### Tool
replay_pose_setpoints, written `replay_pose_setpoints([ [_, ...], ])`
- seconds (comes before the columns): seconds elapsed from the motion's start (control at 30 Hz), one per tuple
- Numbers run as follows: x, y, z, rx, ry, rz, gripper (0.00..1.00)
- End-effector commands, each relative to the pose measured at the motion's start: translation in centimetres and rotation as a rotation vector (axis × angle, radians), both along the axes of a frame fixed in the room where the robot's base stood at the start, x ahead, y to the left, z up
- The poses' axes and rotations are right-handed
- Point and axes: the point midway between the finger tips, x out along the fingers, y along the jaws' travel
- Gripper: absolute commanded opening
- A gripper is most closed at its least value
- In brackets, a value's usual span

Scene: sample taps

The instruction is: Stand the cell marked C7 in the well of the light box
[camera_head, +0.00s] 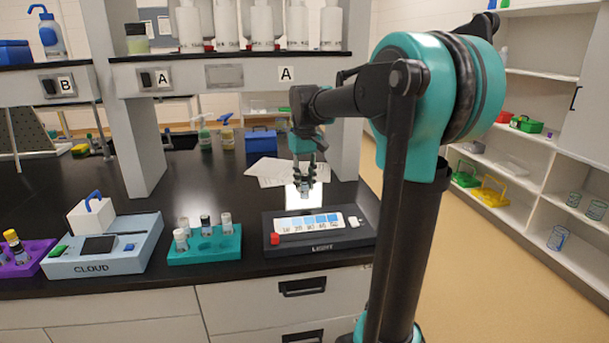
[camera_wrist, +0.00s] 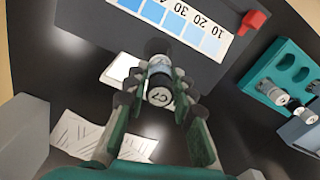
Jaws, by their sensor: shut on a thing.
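My gripper (camera_head: 304,185) is shut on the cell marked C7 (camera_wrist: 160,85). In the head view the fingers largely hide the cell. The dark light box (camera_head: 270,245), labelled LIGHT, sits on the bench below and in front of my gripper. It also shows in the wrist view (camera_wrist: 85,25). A bright white panel (camera_head: 304,201) shows at its back, just below my fingertips.
A blue graded strip (camera_head: 308,222) and red knob (camera_head: 275,239) are on the light box. A teal rack (camera_head: 205,255) with several vials stands left of it, then the CLOUD device (camera_head: 105,262) and a purple rack (camera_head: 30,262). Papers (camera_head: 262,172) lie behind.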

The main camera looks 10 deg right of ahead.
Motion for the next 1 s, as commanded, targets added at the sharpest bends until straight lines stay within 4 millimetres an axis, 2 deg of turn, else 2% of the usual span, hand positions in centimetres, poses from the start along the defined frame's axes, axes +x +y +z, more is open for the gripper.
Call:
replay_pose_setpoints([
  [0.53, 0.0, 0.0, -4.3, 0.000, 0.000, 0.000, 0.06],
  [1.0, 0.0, 0.0, -5.0, 0.000, 0.000, 0.000, 0.06],
])
